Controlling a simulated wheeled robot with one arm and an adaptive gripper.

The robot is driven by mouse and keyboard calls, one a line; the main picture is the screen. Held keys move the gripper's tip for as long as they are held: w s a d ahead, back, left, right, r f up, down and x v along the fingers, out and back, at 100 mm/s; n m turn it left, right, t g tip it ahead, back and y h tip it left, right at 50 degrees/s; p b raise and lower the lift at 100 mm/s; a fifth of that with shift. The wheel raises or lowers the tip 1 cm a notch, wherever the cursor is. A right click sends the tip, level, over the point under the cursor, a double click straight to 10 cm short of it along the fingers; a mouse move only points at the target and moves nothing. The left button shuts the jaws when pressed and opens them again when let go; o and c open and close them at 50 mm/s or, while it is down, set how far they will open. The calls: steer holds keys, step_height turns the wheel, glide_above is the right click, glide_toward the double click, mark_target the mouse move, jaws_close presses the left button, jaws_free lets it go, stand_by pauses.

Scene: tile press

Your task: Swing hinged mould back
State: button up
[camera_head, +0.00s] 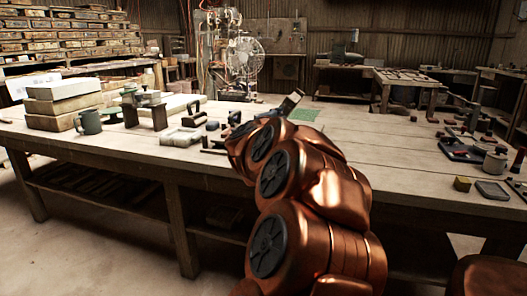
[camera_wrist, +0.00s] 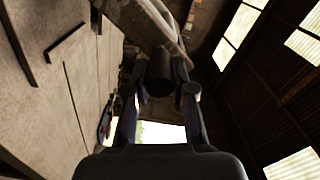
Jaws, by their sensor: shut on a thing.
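In the wrist view my gripper (camera_wrist: 160,88) has its two fingers on either side of a dark round handle (camera_wrist: 159,70) and is shut on it. A pale, slanted bar (camera_wrist: 160,22) lies just beyond the handle and looks like part of the hinged mould. In the head view my copper arm reaches over the workbench and hides most of the gripper and the handle. A tilted grey-brown piece (camera_head: 291,103) shows above the arm, probably the same mould part. The mould's hinge and base cannot be made out.
The wooden workbench (camera_head: 400,165) holds stacked blocks (camera_head: 62,100), a mug (camera_head: 88,122) and small tools at left. A green mat (camera_head: 303,114) lies behind my arm. A dark tray (camera_head: 462,150) and small items stand at right. The bench right of my arm is mostly clear.

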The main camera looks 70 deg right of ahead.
steer(key=s+f+b, duration=0.1)
steer(key=f+b, duration=0.1)
steer(key=f, duration=0.1)
steer(key=s+f+b, duration=0.1)
steer(key=f+b, duration=0.1)
steer(key=s+f+b, duration=0.1)
steer(key=f+b, duration=0.2)
steer(key=shift+s+d+f, duration=0.15)
steer(key=shift+s+f, duration=0.15)
steer(key=shift+s, duration=0.1)
steer(key=f+b, duration=0.2)
steer(key=f, duration=0.1)
steer(key=f+b, duration=0.1)
steer(key=shift+s+f, duration=0.3)
steer(key=o, duration=0.7)
